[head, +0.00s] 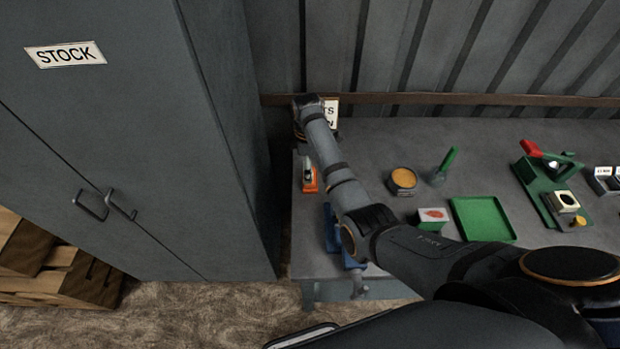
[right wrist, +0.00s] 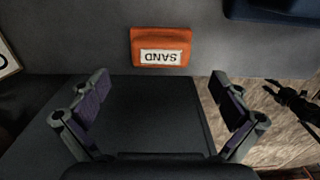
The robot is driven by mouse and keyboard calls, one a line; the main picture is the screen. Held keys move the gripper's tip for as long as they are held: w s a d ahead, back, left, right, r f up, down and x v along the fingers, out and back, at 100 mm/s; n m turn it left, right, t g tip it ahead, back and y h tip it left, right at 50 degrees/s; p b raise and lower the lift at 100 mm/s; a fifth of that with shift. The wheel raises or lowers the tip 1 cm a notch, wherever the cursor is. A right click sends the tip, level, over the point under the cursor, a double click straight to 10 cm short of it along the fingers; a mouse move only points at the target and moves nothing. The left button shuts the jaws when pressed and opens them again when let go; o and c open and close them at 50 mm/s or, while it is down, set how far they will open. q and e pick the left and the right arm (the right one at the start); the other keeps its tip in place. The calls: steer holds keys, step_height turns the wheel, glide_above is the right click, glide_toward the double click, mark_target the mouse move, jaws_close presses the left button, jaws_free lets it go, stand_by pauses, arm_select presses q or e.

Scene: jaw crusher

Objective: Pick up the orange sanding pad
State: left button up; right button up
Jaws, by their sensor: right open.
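The orange sanding pad (right wrist: 160,38) lies on the grey table in the right wrist view, its white SAND label upside down in the picture. In the head view the pad (head: 310,186) is at the table's left end, partly hidden by my right gripper (head: 308,173). In the right wrist view my right gripper (right wrist: 159,77) is open and empty. The pad is beyond its fingertips, roughly centred between them, and not between the fingers. A dark jointed shape (right wrist: 295,102) at the right edge of that view may be my left gripper; its state is unclear.
A blue object (head: 332,228) lies near the table's front left, partly behind my right arm. A green tray (head: 482,219), a round tan-topped container (head: 403,179) and a green press (head: 545,185) stand farther right. A tall grey cabinet (head: 150,130) stands left of the table.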

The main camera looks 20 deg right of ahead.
steer(key=shift+f, duration=0.35)
steer(key=f, duration=0.1)
steer(key=f+p, duration=0.1)
steer(key=f, duration=0.2)
steer(key=shift+s+d+f, duration=0.25)
steer(key=shift+d+f, duration=0.1)
steer(key=shift+d, duration=0.05)
arm_select(q)
steer(key=shift+s+r, duration=0.6)
arm_select(e)
steer(key=shift+w+f, duration=0.1)
steer(key=shift+f, duration=0.1)
steer(key=c, duration=1.1)
steer(key=shift+c, duration=0.2)
arm_select(q)
steer(key=shift+w+r+p, duration=0.1)
steer(key=shift+r+p, duration=0.1)
steer(key=shift+p, duration=0.15)
arm_select(e)
steer(key=shift+r, duration=0.2)
